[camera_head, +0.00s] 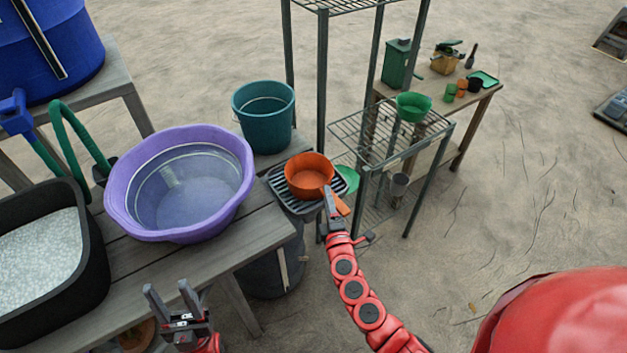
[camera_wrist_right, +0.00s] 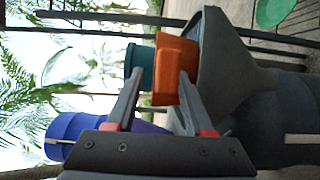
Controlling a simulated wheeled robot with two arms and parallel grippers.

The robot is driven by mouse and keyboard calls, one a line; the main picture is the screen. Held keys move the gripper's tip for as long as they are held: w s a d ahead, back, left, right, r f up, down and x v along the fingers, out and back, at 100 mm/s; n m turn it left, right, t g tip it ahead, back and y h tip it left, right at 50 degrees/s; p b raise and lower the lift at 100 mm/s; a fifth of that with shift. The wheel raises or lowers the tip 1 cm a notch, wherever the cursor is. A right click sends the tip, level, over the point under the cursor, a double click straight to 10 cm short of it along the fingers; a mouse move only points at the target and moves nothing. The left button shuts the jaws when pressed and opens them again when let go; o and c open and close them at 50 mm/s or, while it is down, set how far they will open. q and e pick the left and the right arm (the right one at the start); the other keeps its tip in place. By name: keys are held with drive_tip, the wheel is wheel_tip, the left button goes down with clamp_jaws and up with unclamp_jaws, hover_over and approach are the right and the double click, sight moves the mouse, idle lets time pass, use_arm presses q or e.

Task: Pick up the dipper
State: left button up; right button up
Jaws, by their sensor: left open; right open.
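The orange dipper (camera_head: 309,177) sits on a dark slatted rack (camera_head: 279,184) beside the wooden table, its handle (camera_head: 342,205) pointing toward me. My right gripper (camera_head: 328,196) is open at the dipper's near side, close to the handle. In the right wrist view, which is turned sideways, the orange dipper (camera_wrist_right: 174,62) shows beyond and partly between the open fingers (camera_wrist_right: 158,82). Whether a finger touches it I cannot tell. My left gripper (camera_head: 170,290) is open and empty, low in front of the wooden table.
A purple basin (camera_head: 125,190) and a black tub (camera_head: 94,262) of white grains stand on the wooden table (camera_head: 240,235). A teal bucket (camera_head: 263,130) is behind the dipper. A metal shelf (camera_head: 364,190) with a green bowl (camera_head: 413,105) stands to the right.

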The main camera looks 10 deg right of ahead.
drive_tip(key=shift+w+f, duration=0.1)
drive_tip(key=shift+w, duration=0.8)
clamp_jaws()
drive_tip(key=shift+s, duration=0.1)
idle(0.7)
